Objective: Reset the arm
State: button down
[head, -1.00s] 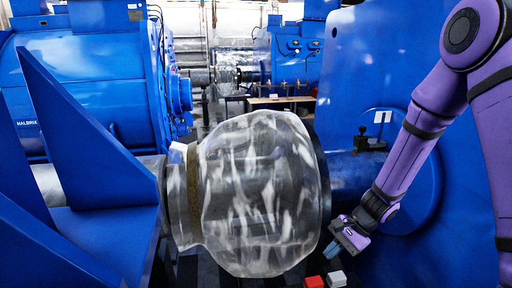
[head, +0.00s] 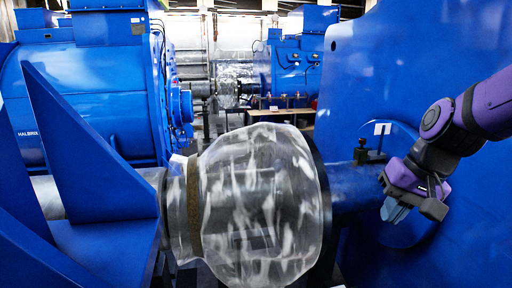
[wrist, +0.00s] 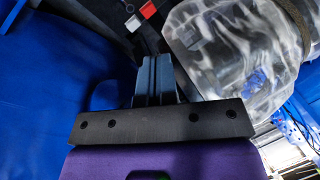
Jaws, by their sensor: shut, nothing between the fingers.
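My gripper (head: 396,211) is at the right in the head view, at the end of my purple arm. It hangs in front of the large blue housing, to the right of the plastic-wrapped coupling. In the wrist view my gripper's fingers (wrist: 155,72) lie side by side, shut with nothing between them. The fingertips point down toward the floor area and are apart from everything around them.
The plastic-wrapped coupling (head: 262,205) bulges in the middle and also shows in the wrist view (wrist: 225,50). A blue housing (head: 430,60) stands close behind my gripper. A red block (wrist: 147,9) and a grey-white block (wrist: 132,22) lie below. A blue motor (head: 85,90) is at left.

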jog(key=s+d+r+n+t+h, duration=0.2)
jog(key=s+d+r, duration=0.3)
jog(key=s+r, duration=0.3)
jog(key=s+t+h, duration=0.1)
jog(key=s, duration=0.2)
jog(key=shift+r+t, duration=0.15)
jog(key=shift+t, duration=0.15)
